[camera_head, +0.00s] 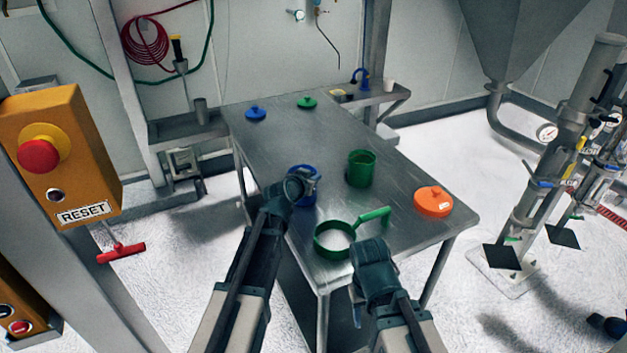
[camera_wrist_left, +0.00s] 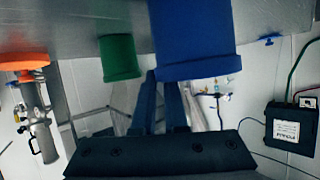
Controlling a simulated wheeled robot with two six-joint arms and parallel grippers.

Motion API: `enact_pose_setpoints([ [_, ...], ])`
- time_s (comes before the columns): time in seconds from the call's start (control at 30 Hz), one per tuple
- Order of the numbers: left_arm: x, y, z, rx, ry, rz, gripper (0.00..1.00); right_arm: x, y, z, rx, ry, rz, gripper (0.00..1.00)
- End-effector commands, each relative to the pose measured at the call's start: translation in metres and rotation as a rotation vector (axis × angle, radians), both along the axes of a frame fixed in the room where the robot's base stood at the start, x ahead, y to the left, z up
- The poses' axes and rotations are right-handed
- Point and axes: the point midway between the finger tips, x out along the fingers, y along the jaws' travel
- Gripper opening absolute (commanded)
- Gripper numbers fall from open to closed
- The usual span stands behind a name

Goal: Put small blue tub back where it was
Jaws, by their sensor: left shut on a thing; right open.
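The small blue tub (camera_head: 309,199) is at the left side of the steel table, partly hidden behind my left gripper (camera_head: 300,181). That gripper is shut on the tub at its rim. In the left wrist view the blue tub (camera_wrist_left: 193,38) fills the top middle, upside down in the picture, with the fingers (camera_wrist_left: 165,85) reaching to its rim. I cannot tell whether its base touches the table. My right gripper (camera_head: 362,292) is open and empty beside the table's front edge; its fingers are mostly hidden by its own wrist.
On the steel table (camera_head: 290,135) stand a green tub (camera_head: 361,170), an orange lidded item (camera_head: 433,202) and a green ring with a handle (camera_head: 332,253). A blue lid (camera_head: 256,113) and green lid (camera_head: 306,103) lie at the back.

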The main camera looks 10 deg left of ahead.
Motion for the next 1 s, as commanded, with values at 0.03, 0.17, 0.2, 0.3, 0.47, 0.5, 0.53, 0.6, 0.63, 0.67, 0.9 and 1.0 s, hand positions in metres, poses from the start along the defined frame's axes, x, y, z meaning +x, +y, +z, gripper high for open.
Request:
enact_pose_setpoints([
  [0.03, 0.000, 0.000, 0.000, 0.000, -0.001, 0.000, 0.00, 0.000, 0.000, 0.000, 0.000, 0.000, 0.000, 0.50],
  [0.17, 0.000, 0.000, -0.002, 0.000, 0.000, 0.000, 0.16, 0.000, 0.000, -0.002, 0.000, 0.000, 0.000, 0.50],
  [0.2, 0.000, 0.000, -0.002, 0.000, 0.000, 0.000, 0.23, 0.000, 0.000, -0.002, 0.000, 0.000, 0.000, 0.50],
  [0.3, 0.000, 0.000, -0.002, 0.000, 0.000, 0.000, 0.41, 0.000, 0.000, -0.002, 0.000, 0.000, 0.000, 0.50],
  [0.47, 0.000, 0.000, -0.002, 0.000, 0.000, 0.000, 0.41, 0.000, 0.000, -0.002, 0.000, 0.000, 0.000, 0.50],
  [0.5, 0.000, 0.000, -0.002, 0.000, 0.000, 0.000, 0.41, 0.000, 0.000, -0.002, 0.000, 0.000, 0.000, 0.50],
  [0.53, 0.000, 0.000, -0.002, 0.000, 0.000, 0.000, 0.41, 0.000, 0.000, -0.002, 0.000, 0.000, 0.000, 0.50],
  [0.6, 0.000, 0.000, -0.001, 0.000, 0.000, 0.000, 0.41, 0.000, 0.000, -0.001, 0.000, 0.000, 0.000, 0.50],
  [0.63, 0.000, 0.000, 0.000, 0.000, 0.000, 0.000, 0.41, 0.000, 0.000, 0.000, 0.000, 0.000, 0.000, 0.50],
  [0.67, 0.000, 0.000, 0.002, 0.000, 0.000, 0.000, 0.41, 0.000, 0.000, 0.002, 0.000, 0.000, 0.000, 0.50],
  [0.9, -0.040, 0.009, 0.021, -0.001, 0.000, 0.001, 0.41, 0.000, 0.000, 0.021, 0.000, 0.000, 0.000, 0.50],
  [1.0, -0.059, 0.014, 0.029, -0.001, 0.000, 0.002, 0.41, 0.000, 0.000, 0.029, 0.000, 0.000, 0.000, 0.50],
])
